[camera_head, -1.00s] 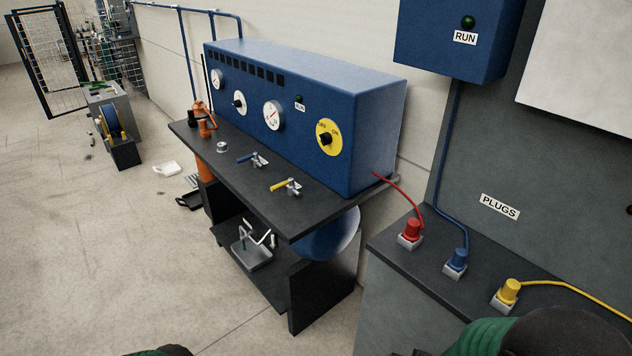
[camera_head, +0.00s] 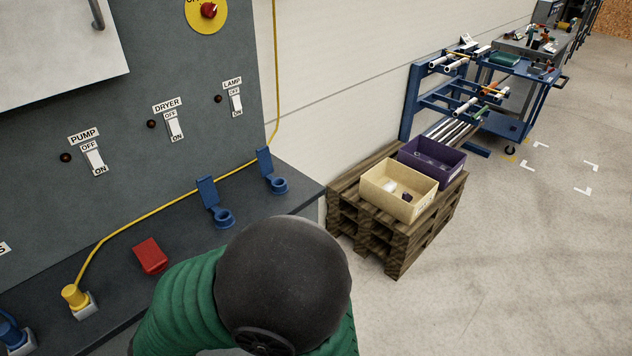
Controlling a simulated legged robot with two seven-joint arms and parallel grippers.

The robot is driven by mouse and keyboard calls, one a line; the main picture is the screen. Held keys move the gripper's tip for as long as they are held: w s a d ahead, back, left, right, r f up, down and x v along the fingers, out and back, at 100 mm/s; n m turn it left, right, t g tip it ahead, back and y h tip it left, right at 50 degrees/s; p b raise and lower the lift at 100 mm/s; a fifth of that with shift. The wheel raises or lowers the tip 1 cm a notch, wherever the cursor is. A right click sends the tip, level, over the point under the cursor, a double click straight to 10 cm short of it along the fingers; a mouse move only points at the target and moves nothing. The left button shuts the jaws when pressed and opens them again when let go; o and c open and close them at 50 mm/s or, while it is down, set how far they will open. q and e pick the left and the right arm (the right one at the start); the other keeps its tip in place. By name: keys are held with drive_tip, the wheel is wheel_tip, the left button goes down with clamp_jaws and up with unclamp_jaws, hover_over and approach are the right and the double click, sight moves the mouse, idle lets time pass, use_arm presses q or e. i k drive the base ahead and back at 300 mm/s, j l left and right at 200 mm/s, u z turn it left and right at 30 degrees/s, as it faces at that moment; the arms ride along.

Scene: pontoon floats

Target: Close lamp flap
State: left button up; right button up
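A LAMP label (camera_head: 232,83) with a white switch (camera_head: 236,103) is at the right end of the grey panel. Below it, on the dark ledge, is a blue socket with a raised flap (camera_head: 265,163); the flap stands upright behind its open ring. A second blue socket left of it also has its flap (camera_head: 208,193) raised. A red flap cover (camera_head: 150,256) lies down further left. No writing on these flaps is visible. Neither of my grippers shows; only my green and black arm link is at the bottom centre, hiding part of the ledge.
A yellow plug (camera_head: 76,297) with its cable and a blue plug (camera_head: 11,335) are at the ledge's left. A pallet stack (camera_head: 393,246) with a cream bin (camera_head: 389,199) and a purple bin (camera_head: 440,164) stands right of the bench. The floor at right is clear.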

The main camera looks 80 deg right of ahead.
sight(263, 153)
drive_tip(key=z, duration=2.25)
